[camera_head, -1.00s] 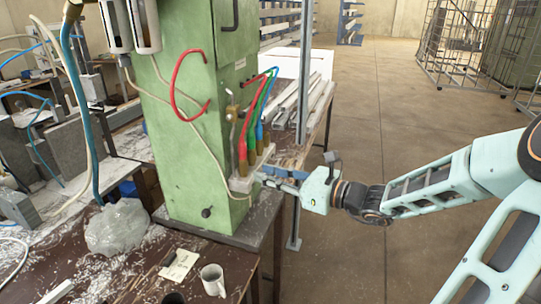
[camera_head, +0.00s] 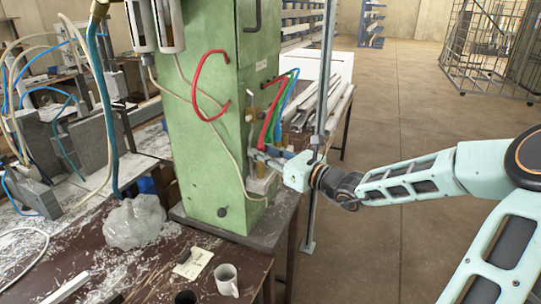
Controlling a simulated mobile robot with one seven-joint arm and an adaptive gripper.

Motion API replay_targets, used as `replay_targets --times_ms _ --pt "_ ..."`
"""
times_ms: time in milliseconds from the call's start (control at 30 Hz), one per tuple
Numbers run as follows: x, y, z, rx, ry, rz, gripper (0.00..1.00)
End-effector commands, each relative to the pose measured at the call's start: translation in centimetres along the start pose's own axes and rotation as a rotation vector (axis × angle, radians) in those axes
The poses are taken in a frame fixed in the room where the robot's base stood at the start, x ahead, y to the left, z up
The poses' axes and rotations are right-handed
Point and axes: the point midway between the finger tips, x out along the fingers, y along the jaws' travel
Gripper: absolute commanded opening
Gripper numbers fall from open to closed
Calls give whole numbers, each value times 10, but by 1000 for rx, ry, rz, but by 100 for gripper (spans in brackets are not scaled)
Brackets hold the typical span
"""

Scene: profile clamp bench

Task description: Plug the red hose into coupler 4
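A red hose (camera_head: 268,120) hangs on the right side of the green machine column (camera_head: 205,160), with a green hose and a blue hose (camera_head: 288,92) beside it. Another red hose (camera_head: 197,88) makes an open loop on the column's front face. A pale coupler block (camera_head: 262,183) sits low on the column's right side. My gripper (camera_head: 262,154) is just above the block, at the hoses' lower ends. It covers these ends, so I cannot tell whether it touches or holds one. The finger gap is too small to see. I cannot read coupler numbers.
A thin beige hose (camera_head: 222,147) crosses the column and curves down beside the block. A grey upright post (camera_head: 322,85) stands close behind my gripper. A mug (camera_head: 227,280) and a clear plastic bag (camera_head: 134,222) are on the bench.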

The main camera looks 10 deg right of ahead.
Motion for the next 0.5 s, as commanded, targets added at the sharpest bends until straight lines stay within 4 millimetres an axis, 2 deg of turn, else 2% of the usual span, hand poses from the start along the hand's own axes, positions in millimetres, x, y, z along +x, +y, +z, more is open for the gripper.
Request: replay_targets --times_ms 300,500 --pt "3 0 0 0 1 0 21" --pt "3 0 0 0 1 0 0"
